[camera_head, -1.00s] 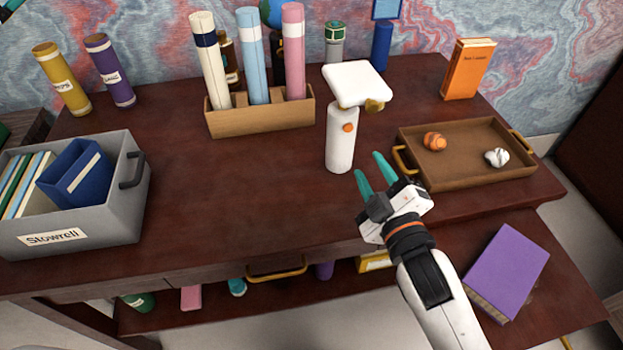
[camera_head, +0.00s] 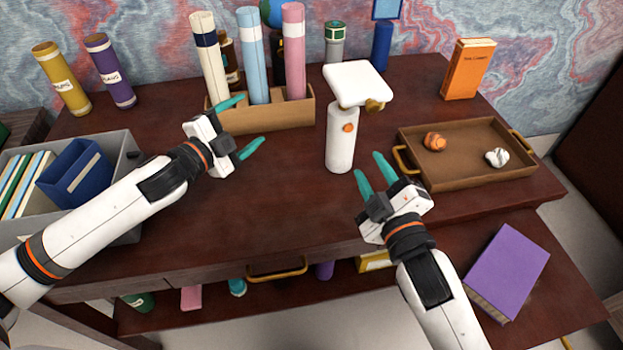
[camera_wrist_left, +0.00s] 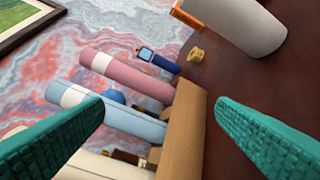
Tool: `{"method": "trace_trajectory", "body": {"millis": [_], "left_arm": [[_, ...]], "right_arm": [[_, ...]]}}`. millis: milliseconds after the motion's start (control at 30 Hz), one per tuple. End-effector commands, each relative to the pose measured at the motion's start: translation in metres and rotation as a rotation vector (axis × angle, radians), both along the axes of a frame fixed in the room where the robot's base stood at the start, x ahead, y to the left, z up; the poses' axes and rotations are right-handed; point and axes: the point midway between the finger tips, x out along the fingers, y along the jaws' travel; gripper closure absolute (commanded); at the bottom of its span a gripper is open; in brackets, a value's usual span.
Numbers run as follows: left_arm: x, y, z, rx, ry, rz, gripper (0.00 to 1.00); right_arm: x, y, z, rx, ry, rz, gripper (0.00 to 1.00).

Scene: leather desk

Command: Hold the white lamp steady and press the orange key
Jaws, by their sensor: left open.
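The white lamp (camera_head: 341,140) stands upright on the desk, with a square white head (camera_head: 358,82) on a cylindrical body. The round orange key (camera_head: 348,128) is on the front of its body. In the left wrist view, part of the lamp (camera_wrist_left: 248,24) shows at the top right. My left gripper (camera_head: 253,119) is open and empty, left of the lamp with its fingers pointing towards it, apart from it. My right gripper (camera_head: 368,164) is open and empty, just right of the lamp's base and nearer the front, not visibly touching it.
A wooden holder (camera_head: 262,119) with rolled tubes stands behind my left gripper. A brown tray (camera_head: 465,172) with small objects lies right of the lamp. A grey bin (camera_head: 120,190) is partly behind my left arm.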

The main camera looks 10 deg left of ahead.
Motion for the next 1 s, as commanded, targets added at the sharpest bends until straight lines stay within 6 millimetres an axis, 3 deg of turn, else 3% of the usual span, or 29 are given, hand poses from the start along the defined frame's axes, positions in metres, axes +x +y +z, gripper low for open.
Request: {"method": "trace_trajectory", "body": {"millis": [33, 100, 300, 400, 600, 767, 1000], "left_arm": [[-0.009, -0.030, -0.013, -0.074, 0.035, -0.026, 0.20], [-0.018, -0.056, -0.024, -0.185, 0.083, -0.038, 0.20], [-0.040, -0.108, -0.047, -0.536, 0.219, -0.019, 0.20], [-0.049, -0.124, -0.055, -0.698, 0.282, 0.012, 0.20], [-0.062, -0.139, -0.069, -0.930, 0.374, 0.082, 0.20], [-0.065, -0.142, -0.074, -1.011, 0.404, 0.113, 0.20], [-0.045, -0.151, -0.074, -1.025, 0.407, 0.117, 0.20]], "right_arm": [[0.000, 0.000, 0.000, 0.000, 0.000, 0.000, 0.64], [0.000, 0.000, 0.000, 0.000, 0.000, 0.000, 0.64], [0.000, 0.000, 0.000, 0.000, 0.000, 0.000, 0.64], [0.000, 0.000, 0.000, 0.000, 0.000, 0.000, 0.64], [0.000, 0.000, 0.000, 0.000, 0.000, 0.000, 0.64], [0.000, 0.000, 0.000, 0.000, 0.000, 0.000, 0.64], [0.000, 0.000, 0.000, 0.000, 0.000, 0.000, 0.64]]}}
